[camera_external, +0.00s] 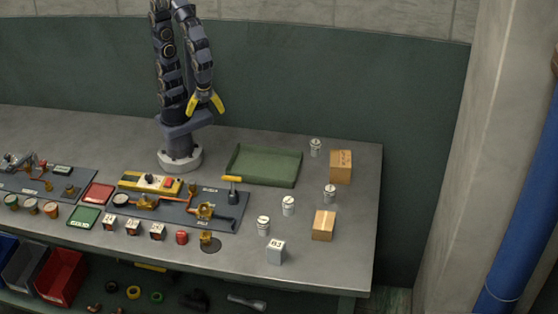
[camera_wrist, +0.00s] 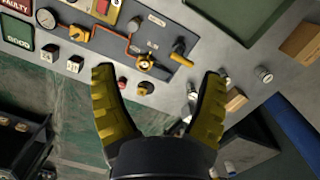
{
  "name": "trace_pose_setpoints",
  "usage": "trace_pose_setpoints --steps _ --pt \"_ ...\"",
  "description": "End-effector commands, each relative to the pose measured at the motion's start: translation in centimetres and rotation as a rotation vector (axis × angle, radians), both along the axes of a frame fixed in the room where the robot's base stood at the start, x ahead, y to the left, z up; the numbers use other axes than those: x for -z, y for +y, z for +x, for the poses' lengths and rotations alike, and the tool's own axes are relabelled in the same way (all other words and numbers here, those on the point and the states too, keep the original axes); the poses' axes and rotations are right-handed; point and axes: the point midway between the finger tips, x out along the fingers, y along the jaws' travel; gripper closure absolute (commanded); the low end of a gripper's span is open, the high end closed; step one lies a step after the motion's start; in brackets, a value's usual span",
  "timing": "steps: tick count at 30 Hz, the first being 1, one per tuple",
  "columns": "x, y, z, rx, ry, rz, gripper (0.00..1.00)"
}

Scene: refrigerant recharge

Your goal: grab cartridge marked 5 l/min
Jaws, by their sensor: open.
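My gripper (camera_external: 206,107) is open and empty, held high above the back of the bench. Its two yellow fingers spread wide in the wrist view (camera_wrist: 160,73). No marking of 5 l/min can be read in either view, so I cannot tell which item is that cartridge. Small dark blocks with pale labelled faces, a left one (camera_external: 109,223), a middle one (camera_external: 133,228) and a right one (camera_external: 157,231), stand in a row at the bench front. Two such blocks, one (camera_wrist: 47,52) and another (camera_wrist: 75,63), show left of the fingers in the wrist view.
A dark panel (camera_external: 172,207) with copper piping lies behind the blocks. A red part (camera_external: 181,237) stands right of them. Several white cans, one here (camera_external: 288,205), and cardboard boxes (camera_external: 340,166) stand at right.

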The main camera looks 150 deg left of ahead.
Motion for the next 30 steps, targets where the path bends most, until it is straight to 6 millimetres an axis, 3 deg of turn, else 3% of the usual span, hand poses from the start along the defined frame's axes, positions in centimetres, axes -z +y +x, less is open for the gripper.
trace_pose_setpoints --steps 1,6,11,15,21,30 --pt "0.8 0.6 2.1 0.083 0.002 -0.006 0.26" --pt "3.6 2.9 8.6 0.388 -0.018 -0.018 0.26" --pt "7.2 5.6 14.1 0.672 -0.033 -0.017 0.26" --pt "11.3 8.3 18.2 0.921 -0.034 -0.011 0.26" --pt "16.8 11.7 21.8 1.21 -0.022 0.001 0.26" --pt "20.1 13.5 23.2 1.36 -0.014 0.016 0.26"
